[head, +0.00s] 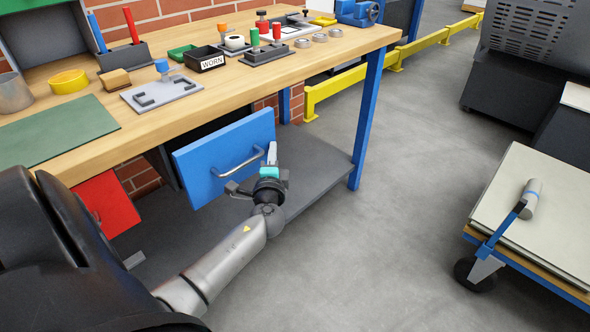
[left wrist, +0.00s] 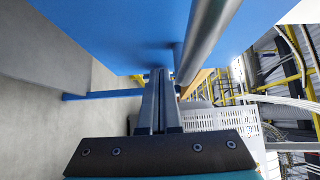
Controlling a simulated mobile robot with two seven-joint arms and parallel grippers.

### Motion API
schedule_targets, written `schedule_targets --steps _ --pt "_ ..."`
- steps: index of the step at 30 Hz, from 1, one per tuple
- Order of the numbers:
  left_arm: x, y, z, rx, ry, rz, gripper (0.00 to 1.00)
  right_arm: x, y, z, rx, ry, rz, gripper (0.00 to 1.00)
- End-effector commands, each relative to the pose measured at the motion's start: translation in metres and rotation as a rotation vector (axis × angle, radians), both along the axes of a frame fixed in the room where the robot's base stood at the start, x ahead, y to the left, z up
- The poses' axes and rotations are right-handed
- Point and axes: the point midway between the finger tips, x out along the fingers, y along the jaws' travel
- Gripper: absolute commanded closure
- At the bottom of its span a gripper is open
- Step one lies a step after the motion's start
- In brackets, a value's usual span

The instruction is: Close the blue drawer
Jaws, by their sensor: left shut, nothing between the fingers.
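The blue drawer (head: 203,174) hangs under the wooden workbench. Its front stands out from the bench, with a dark gap behind its top edge. A grey bar handle (head: 238,165) crosses the front. My left gripper (head: 272,153) is at the right part of the drawer front, just right of the handle. In the left wrist view its fingers (left wrist: 158,82) are together and empty. There the blue front (left wrist: 120,30) fills the top and the handle (left wrist: 207,32) passes beside the fingertips. I cannot tell whether they touch the front. My right gripper is not in view.
A red drawer front (head: 108,204) is at the lower left. The bench top (head: 215,85) carries bins, pegs and a black WORN tray (head: 206,59). A blue bench leg (head: 368,120) stands right of the drawer. A cart (head: 540,215) stands far right. The floor between is clear.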

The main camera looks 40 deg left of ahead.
Motion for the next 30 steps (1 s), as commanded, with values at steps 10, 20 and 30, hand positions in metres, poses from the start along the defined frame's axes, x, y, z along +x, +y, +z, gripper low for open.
schedule_targets --steps 10,20,30 --pt "0.004 0.055 -0.001 0.001 0.001 0.001 1.0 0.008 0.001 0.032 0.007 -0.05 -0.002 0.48" --pt "0.005 0.067 0.001 0.001 -0.001 0.003 1.0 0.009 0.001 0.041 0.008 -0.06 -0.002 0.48" --pt "0.004 0.07 0.002 0.004 -0.002 0.009 1.0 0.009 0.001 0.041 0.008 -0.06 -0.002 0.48"
